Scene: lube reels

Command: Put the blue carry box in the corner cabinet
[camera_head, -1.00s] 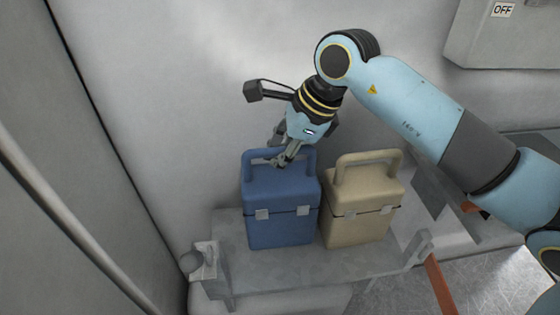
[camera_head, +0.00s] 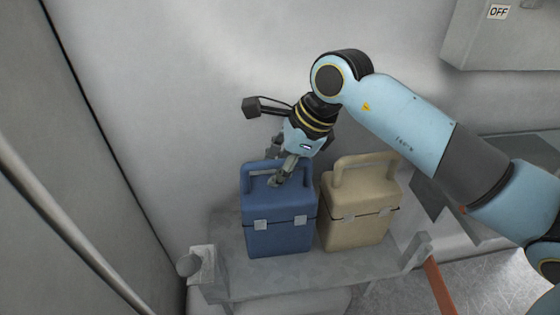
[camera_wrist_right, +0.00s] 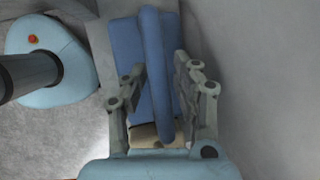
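The blue carry box (camera_head: 279,222) stands upright on a grey metal shelf, its handle (camera_head: 248,176) raised. My right gripper (camera_head: 279,180) comes down over its top, with the fingers at the handle. In the right wrist view the two fingers (camera_wrist_right: 160,95) are spread, one on each side of the blue handle bar (camera_wrist_right: 155,60); gaps show, so the gripper is open around it. My left gripper is out of view. I cannot identify the corner cabinet for sure.
A beige carry box (camera_head: 355,220) stands close to the right of the blue one. The grey shelf (camera_head: 300,280) has raised end brackets. A wall is close behind. A grey wall box (camera_head: 500,35) marked OFF is at the upper right.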

